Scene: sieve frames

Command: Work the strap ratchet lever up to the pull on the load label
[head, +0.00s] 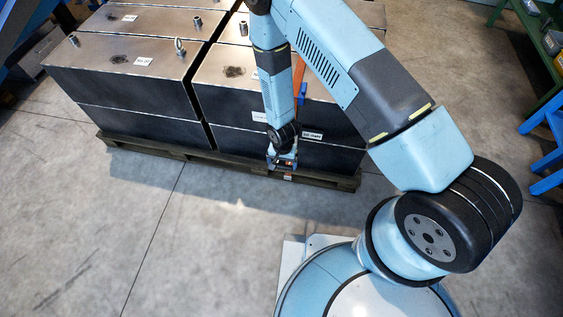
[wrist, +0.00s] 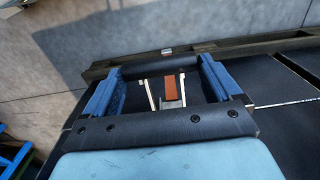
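The orange strap (head: 299,72) comes over the right black load block and down its front face. Its lower end (wrist: 171,81) shows between my fingers in the wrist view, with the pale metal side plates of the ratchet (wrist: 148,92) beside it. The ratchet lever's dark crossbar (wrist: 160,67) spans the gap between my fingertips. My gripper (head: 283,162) is low at the front of the block, pointing down. In the wrist view its blue fingers (wrist: 160,72) appear to touch both bar ends. White labels (head: 312,135) (head: 259,117) are on the front face; their print is too small to read.
Dark blocks with metal tops (head: 150,22) stand on a wooden pallet (head: 225,160). An eye bolt (head: 179,46) and short studs rise from the left top. The concrete floor (head: 120,230) in front is clear. A green rack (head: 537,42) and blue frame (head: 548,160) stand at right.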

